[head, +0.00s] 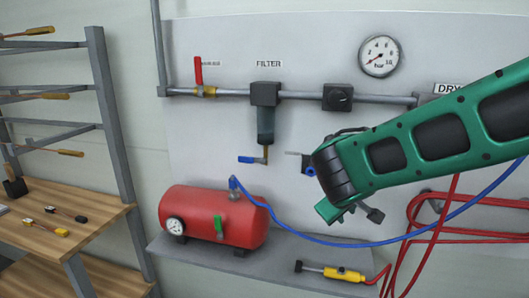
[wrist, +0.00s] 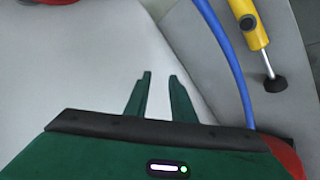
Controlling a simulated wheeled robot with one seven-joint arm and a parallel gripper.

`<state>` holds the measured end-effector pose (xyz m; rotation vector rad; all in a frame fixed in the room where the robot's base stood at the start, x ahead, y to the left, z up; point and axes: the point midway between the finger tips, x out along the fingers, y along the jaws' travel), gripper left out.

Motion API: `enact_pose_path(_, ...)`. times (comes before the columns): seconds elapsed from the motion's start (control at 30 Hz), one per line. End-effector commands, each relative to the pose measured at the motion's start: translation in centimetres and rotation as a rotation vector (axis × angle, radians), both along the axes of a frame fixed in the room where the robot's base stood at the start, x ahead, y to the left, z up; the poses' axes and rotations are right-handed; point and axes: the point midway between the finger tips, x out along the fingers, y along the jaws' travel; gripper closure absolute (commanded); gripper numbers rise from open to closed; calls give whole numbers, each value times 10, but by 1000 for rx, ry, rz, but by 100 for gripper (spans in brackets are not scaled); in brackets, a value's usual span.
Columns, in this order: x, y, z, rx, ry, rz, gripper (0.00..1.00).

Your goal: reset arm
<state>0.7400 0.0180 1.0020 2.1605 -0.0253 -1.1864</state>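My green arm reaches in from the right in the head view, in front of the wall panel. My gripper (wrist: 160,78) shows in the wrist view with its two dark green fingers a gap apart and nothing between them. Behind the fingers lies a plain pale grey surface. In the head view the gripper end is mostly turned away, and its fingers are hard to make out.
A red tank (head: 215,216) stands on the grey shelf (head: 300,277) at lower left. A yellow-handled tool (head: 331,272) lies on the shelf. A blue hose (head: 330,243) runs below my arm. The filter (head: 265,120) and gauge (head: 379,56) are on the panel.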

Motion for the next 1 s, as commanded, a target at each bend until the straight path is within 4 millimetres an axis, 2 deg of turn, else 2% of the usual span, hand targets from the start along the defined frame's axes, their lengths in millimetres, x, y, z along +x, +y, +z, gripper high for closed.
enact_pose_path(0.03,-8,-15,-1,46,15,-35,77)
enact_pose_path(0.1,-20,-29,-4,110,38,-75,77)
enact_pose_path(0.4,-83,-68,-10,361,114,-230,77)
enact_pose_path(0.6,-122,-77,-10,484,145,-307,77)
enact_pose_path(0.83,-158,-80,-9,582,166,-374,77)
enact_pose_path(0.9,-178,-107,-14,577,201,-474,77)
enact_pose_path(1.0,-211,-138,-19,583,248,-606,77)
